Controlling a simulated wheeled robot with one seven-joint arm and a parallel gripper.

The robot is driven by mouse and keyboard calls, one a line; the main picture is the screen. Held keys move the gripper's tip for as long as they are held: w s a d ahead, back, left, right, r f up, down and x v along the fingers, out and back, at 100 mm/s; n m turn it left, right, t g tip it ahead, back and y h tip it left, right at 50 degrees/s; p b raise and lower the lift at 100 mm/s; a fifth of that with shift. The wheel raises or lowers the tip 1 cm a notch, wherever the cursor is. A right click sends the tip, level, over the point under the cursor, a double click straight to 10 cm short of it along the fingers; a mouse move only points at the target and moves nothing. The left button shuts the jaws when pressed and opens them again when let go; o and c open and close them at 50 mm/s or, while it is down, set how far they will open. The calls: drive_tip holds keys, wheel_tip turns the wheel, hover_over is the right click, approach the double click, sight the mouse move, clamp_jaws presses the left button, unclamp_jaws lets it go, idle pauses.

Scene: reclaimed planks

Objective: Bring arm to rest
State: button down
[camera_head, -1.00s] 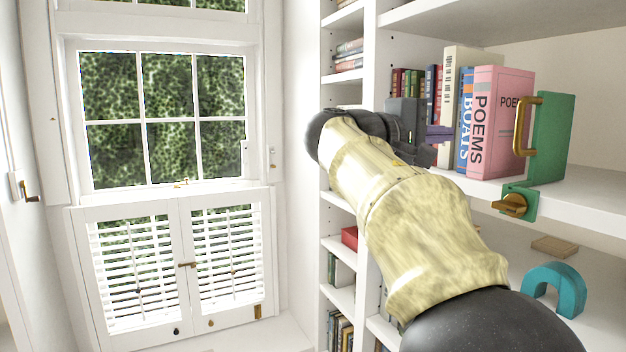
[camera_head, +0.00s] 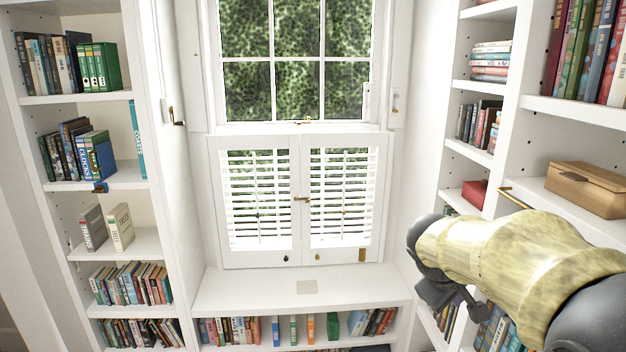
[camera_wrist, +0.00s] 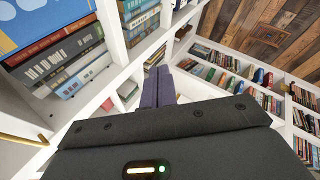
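My arm, with cream-coloured links, reaches in from the right edge of the head view. My gripper (camera_wrist: 159,86) shows in the wrist view with its two purple-grey fingers side by side, touching or nearly so, with nothing seen between them. In the head view only the dark gripper body shows below the arm's dark wrist end, in front of the right-hand shelves (camera_head: 571,113). The fingertips cannot be made out clearly there.
Bookshelves (camera_head: 92,99) stand on the left. A window with white shutters (camera_head: 301,200) is ahead, above a white bench (camera_head: 240,290) with books beneath. A brown box (camera_head: 588,188) sits on a right-hand shelf near my arm. Space before the bench is clear.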

drive_tip(key=s+a+f+m+y+b, duration=0.1)
drive_tip(key=s+a+f+y, duration=0.1)
drive_tip(key=f, duration=0.4)
drive_tip(key=s+a+f+m+g+y+b, duration=0.1)
drive_tip(key=s+a+f+m+y, duration=0.1)
drive_tip(key=s+a+f, duration=0.3)
drive_tip(key=s+a+f+m+y+b, duration=0.1)
drive_tip(key=s+a+f, duration=0.3)
drive_tip(key=f, duration=0.5)
drive_tip(key=shift+s+a+f+m+g+y, duration=0.25)
drive_tip(key=shift+s+m+g+y, duration=0.15)
drive_tip(key=shift+s+m, duration=0.3)
